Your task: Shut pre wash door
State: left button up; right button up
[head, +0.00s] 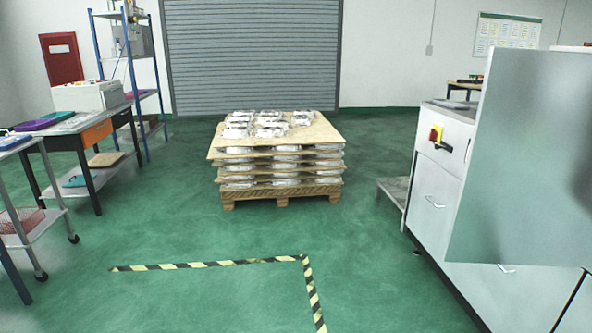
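A large flat grey-green panel (525,165), which looks like the pre wash door, stands upright at the right of the head view. It stands out in front of a white machine cabinet (430,200) and hides part of it. The panel looks swung open, and its right side runs out of the picture. The machine's opening and the door's hinge and handle cannot be made out. Neither of my grippers is in view.
A wooden pallet (283,196) with layered boards and castings stands mid-floor. Workbenches (75,140) and a blue shelf rack (140,75) line the left. A red-yellow switch (436,134) sits on the cabinet. Green floor with striped tape (210,264) is clear in front.

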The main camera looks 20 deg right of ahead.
aim_at(524, 196)
jog(key=i+l+z, duration=0.15)
jog(key=i+z, duration=0.3)
jog(key=i, duration=0.6)
jog(key=i+j+z, duration=0.1)
jog(key=i+z, duration=0.25)
jog(key=i+j+z, duration=0.2)
jog(key=i+z, duration=0.35)
jog(key=z, duration=0.25)
jog(key=i+j+z, duration=0.1)
jog(key=z, duration=0.3)
jog(key=i+j+z, duration=0.2)
jog(key=z, duration=0.25)
jog(key=i+j+z, duration=0.1)
jog(key=z, duration=0.35)
jog(key=i+j+z, duration=0.1)
jog(key=j+z, duration=0.3)
jog(key=i+j+z, duration=0.15)
jog(key=z, duration=0.3)
jog(key=i+j+z, duration=0.15)
jog(key=z, duration=0.25)
jog(key=j, duration=0.1)
